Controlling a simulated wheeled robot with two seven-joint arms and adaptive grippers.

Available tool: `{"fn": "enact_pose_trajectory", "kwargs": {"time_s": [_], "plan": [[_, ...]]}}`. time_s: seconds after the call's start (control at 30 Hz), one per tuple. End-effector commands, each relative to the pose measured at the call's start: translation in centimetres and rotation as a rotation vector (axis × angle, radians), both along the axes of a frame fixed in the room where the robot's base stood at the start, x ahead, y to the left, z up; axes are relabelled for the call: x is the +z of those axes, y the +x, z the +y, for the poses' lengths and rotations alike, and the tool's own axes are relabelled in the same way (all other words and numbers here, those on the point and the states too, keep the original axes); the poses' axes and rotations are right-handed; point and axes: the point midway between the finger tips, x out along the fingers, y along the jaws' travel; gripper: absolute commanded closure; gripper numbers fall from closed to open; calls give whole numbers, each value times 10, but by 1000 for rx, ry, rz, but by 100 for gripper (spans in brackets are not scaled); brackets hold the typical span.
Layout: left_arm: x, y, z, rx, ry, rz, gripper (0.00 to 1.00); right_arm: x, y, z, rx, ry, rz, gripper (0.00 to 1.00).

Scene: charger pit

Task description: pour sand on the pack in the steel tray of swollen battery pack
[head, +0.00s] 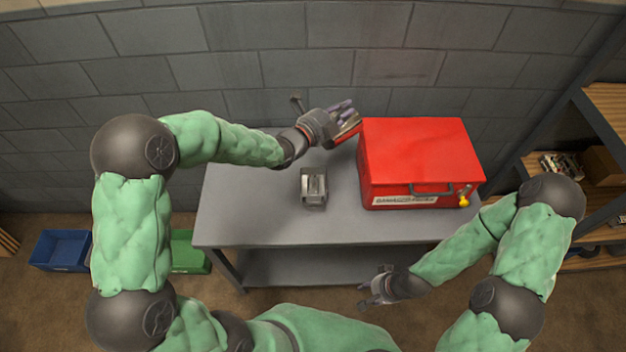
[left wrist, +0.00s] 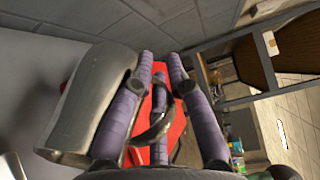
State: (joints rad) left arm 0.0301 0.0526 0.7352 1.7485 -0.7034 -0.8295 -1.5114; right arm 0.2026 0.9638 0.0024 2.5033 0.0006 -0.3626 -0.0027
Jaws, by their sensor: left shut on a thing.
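A small grey steel tray (head: 314,200) stands on the table, left of a red box. A grey piece shows inside it, too small to identify. My left gripper (head: 345,116) is above the table's back, by the red box's upper left corner. In the left wrist view its purple-padded fingers (left wrist: 160,100) are shut on a curved metal handle (left wrist: 150,130). A grey, rounded metal vessel (left wrist: 90,105) is beside the fingers; its contents are hidden. A red strip (head: 347,131) shows just below this gripper. My right gripper (head: 366,290) is empty in front of the table, fingers apart.
The red box (head: 420,150) has a closed lid, a front handle and a yellow tag, and fills the right of the table (head: 255,222). The table's left is clear. Blue (head: 60,250) and green (head: 190,255) bins sit on the floor. Shelves (head: 600,160) stand at right.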

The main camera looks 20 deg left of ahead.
Motion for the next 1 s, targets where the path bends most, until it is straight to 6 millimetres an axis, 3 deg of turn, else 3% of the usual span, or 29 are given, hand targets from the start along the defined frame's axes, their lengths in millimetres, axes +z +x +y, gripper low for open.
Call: {"fn": "enact_pose_trajectory", "kwargs": {"time_s": [1.0], "plan": [[-7, -8, 6, 1, -48, -78, 100, 1, 0, 0, 0, 0, 0, 60]]}}
